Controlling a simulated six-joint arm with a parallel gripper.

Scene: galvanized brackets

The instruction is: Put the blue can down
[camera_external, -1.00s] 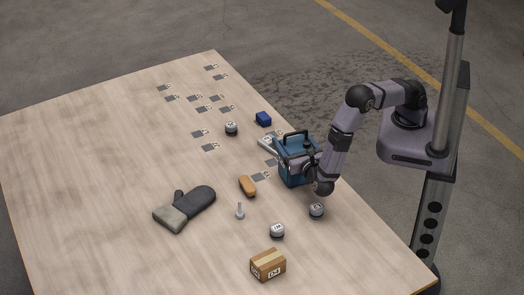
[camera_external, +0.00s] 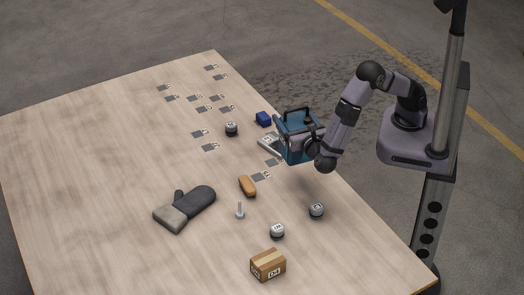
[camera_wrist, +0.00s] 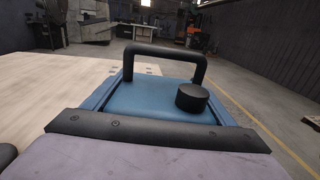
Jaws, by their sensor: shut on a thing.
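The blue can (camera_external: 297,122), a boxy canister with a black top handle and a round black cap, is held by my gripper (camera_external: 311,142) near the table's right edge. My gripper is shut on it and hides part of its side. The can looks upright and appears raised above the table. In the wrist view, the can's blue top (camera_wrist: 150,98), handle and cap fill the middle, just past the dark gripper edge. The can's underside is not visible.
On the wooden table (camera_external: 100,190) are a small blue block (camera_external: 263,119), a partly hidden grey item (camera_external: 270,145), a brown oblong (camera_external: 247,186), a glove (camera_external: 185,208), a carton (camera_external: 268,265), a bolt-like piece (camera_external: 240,211), several round weights (camera_external: 316,210) and flat grey plates (camera_external: 210,98). The left side is clear.

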